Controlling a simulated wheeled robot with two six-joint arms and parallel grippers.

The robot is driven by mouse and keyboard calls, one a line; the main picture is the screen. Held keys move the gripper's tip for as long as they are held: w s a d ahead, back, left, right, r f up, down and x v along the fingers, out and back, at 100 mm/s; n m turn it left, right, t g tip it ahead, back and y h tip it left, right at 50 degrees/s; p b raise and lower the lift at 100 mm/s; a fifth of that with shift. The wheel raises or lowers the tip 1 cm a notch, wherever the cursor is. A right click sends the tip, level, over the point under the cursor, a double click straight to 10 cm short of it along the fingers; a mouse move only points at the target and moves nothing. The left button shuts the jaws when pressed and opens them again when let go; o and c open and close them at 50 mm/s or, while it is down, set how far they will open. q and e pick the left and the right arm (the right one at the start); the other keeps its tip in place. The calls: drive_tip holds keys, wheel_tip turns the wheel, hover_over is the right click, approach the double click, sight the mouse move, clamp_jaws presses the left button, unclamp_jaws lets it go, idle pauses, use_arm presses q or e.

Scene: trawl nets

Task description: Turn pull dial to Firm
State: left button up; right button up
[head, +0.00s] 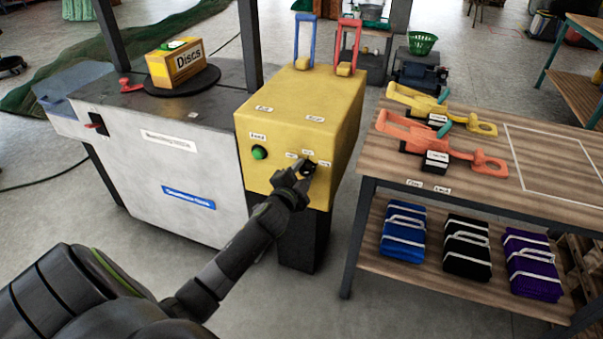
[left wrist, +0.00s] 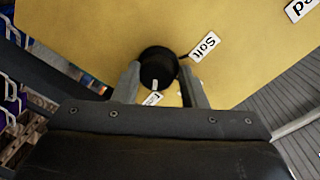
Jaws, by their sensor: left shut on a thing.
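The pull dial is a round black knob (left wrist: 158,66) on the front face of the yellow box (head: 288,105). My left gripper (head: 303,172) reaches it from below in the head view and hides most of it. In the left wrist view my left gripper's two fingers (left wrist: 159,76) stand on either side of the knob, shut on it. Another small label (left wrist: 153,98) lies between the fingers, too small to read. A pale mark shows on the knob's edge near it. My right gripper is not in view.
A green button (head: 259,153) is left of the dial on the yellow box. Blue (head: 304,38) and red (head: 348,45) levers stand on its top. A wooden table (head: 400,172) with yellow and orange tools is close on the right. A grey cabinet (head: 170,165) stands on the left.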

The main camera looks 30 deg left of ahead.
use_arm(q)
drive_tip(key=o, duration=0.6)
drive_tip(key=shift+s+d+f, duration=0.1)
drive_tip(key=shift+f, duration=0.3)
drive_tip(key=shift+o, duration=1.2)
drive_tip(key=shift+d, duration=0.15)
drive_tip(key=shift+o, duration=0.2)
drive_tip(key=shift+r, duration=0.15)
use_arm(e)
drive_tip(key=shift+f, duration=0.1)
use_arm(q)
drive_tip(key=shift+s+r, duration=0.1)
drive_tip(key=shift+s, duration=0.15)
drive_tip(key=v, duration=1.6)
drive_tip(key=shift+s+d+p, duration=0.15)
drive_tip(key=shift+s+p, duration=0.15)
drive_tip(key=shift+p, duration=0.15)
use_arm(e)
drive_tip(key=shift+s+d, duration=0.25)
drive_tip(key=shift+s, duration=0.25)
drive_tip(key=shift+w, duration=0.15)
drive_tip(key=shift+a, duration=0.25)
